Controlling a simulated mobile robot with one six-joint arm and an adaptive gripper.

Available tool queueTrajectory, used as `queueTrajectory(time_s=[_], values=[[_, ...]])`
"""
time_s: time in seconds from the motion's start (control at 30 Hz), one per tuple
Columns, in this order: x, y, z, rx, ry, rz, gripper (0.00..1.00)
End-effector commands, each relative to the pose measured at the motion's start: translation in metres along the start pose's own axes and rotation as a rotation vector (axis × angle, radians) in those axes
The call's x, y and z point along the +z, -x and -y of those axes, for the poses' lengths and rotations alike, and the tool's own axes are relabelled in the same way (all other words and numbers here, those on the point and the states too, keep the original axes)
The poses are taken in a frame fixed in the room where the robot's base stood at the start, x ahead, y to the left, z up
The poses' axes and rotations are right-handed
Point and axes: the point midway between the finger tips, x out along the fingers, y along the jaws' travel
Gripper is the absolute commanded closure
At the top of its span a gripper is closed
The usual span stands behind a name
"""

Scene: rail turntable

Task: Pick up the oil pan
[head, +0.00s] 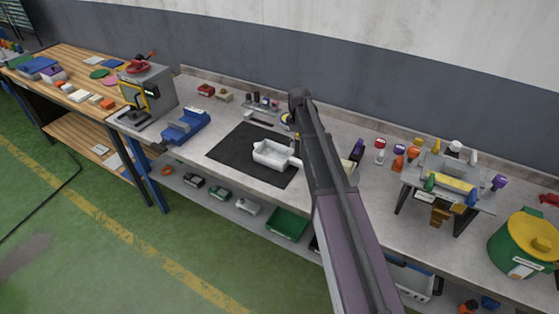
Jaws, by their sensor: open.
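A light grey-white oil pan (271,154) sits upright on a black mat (228,150) near the middle of the workbench. It is a shallow rectangular tray with a short projection on its right side, close to my arm. My arm crosses the head view from the bottom right up to a joint above and to the right of the pan. My gripper cannot be made out; the arm's links hide that area. Nothing is seen touching the pan.
A blue tool (186,126) and a grey machine (150,95) stand to the left of the mat. Small bottles (262,101) stand behind it. At right are a grey fixture (448,176) and a green-yellow bin (524,243). The mat's left part is clear.

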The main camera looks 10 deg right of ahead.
Motion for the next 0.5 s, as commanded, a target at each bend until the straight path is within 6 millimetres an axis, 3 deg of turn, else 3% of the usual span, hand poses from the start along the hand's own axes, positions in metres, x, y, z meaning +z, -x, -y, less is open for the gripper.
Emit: queueTrajectory(time_s=[0.5], values=[[-0.001,-0.044,0.0,0.0,0.001,0.0,0.23]])
